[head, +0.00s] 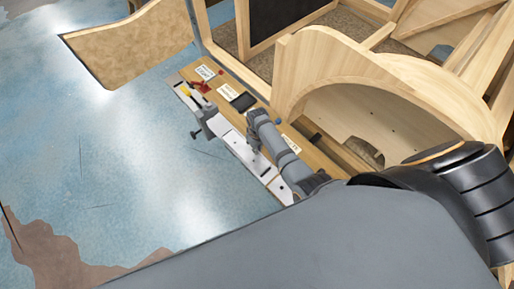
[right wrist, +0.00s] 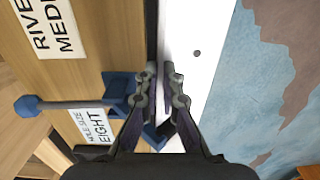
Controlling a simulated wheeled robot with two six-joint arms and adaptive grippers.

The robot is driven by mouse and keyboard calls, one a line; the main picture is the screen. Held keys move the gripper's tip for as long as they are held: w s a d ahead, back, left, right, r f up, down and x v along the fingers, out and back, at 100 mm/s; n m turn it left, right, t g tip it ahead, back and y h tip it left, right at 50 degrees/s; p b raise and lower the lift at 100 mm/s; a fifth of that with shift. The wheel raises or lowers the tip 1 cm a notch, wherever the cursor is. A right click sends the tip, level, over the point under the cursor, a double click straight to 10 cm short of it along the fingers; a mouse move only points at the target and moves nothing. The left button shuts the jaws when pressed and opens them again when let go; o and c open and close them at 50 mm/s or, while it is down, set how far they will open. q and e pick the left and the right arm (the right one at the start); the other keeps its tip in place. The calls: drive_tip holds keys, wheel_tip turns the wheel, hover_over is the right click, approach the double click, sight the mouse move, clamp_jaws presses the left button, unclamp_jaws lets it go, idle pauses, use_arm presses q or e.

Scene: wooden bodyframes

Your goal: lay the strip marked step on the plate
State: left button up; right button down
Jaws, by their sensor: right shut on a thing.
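The long white plate (head: 239,147) lies along the front edge of the wooden bench. It also shows in the right wrist view (right wrist: 208,55), with a small dark hole in it. My right gripper (right wrist: 161,82) is over the plate's inner edge, its fingers close together on a thin strip (right wrist: 162,62) that is mostly hidden between them. I cannot read a mark on the strip, nor tell whether it touches the plate. In the head view my right wrist covers part of the plate, and the fingertips are hard to make out. My left gripper is not in view.
A dark blue tool (right wrist: 60,103) lies on the wood close left of my fingers, by a "HOLE SIZE EIGHT" label (right wrist: 88,124). A grey clamp (head: 209,124) stands on the plate. A black box (head: 243,102) and red tool (head: 200,87) lie behind. A curved wooden frame (head: 300,62) rises beyond.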

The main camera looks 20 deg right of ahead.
drive_tip(key=shift+f, duration=0.55)
idle(1.2)
drive_tip(key=c, duration=1.4)
unclamp_jaws()
drive_tip(key=shift+c, duration=0.2)
wheel_tip(320, 180, up, 12)
drive_tip(key=shift+f, duration=0.1)
